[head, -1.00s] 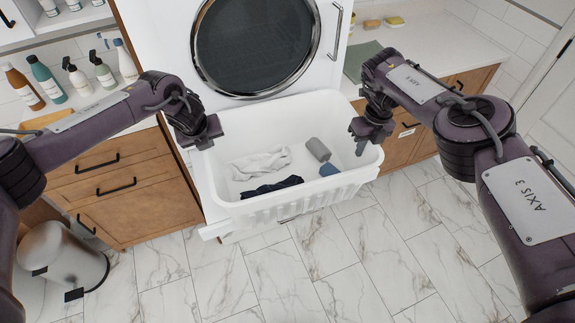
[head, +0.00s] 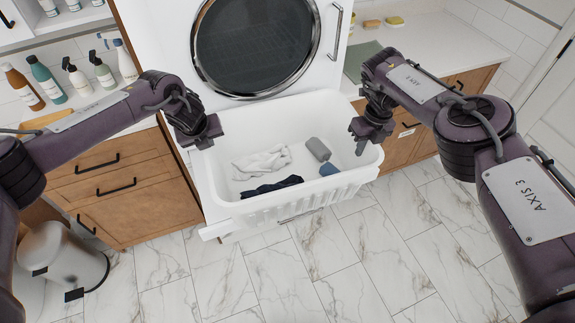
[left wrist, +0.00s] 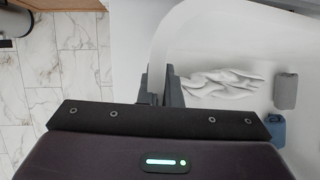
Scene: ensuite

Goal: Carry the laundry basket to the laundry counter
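The white laundry basket (head: 305,202) is in front of the dryer, level, with a pale cloth, a dark cloth, a grey roll and a blue piece inside. My left gripper (head: 207,137) is at its left rim; in the left wrist view its fingers (left wrist: 158,88) close on either side of the basket wall (left wrist: 168,35). My right gripper (head: 368,142) is at the right rim, one finger showing inside the basket; its outer finger is hidden. A pale counter (head: 430,45) with a green mat is at the right. Whether the basket rests on anything beneath is unclear.
The dryer (head: 345,75) stands behind the basket, with a white ledge (head: 214,231) low at its front. Left are wooden drawers (head: 115,180), several bottles (head: 45,82) and a metal bin (head: 75,258). Sponges (head: 394,21) lie on the right counter. The marble floor (head: 290,275) in front is clear.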

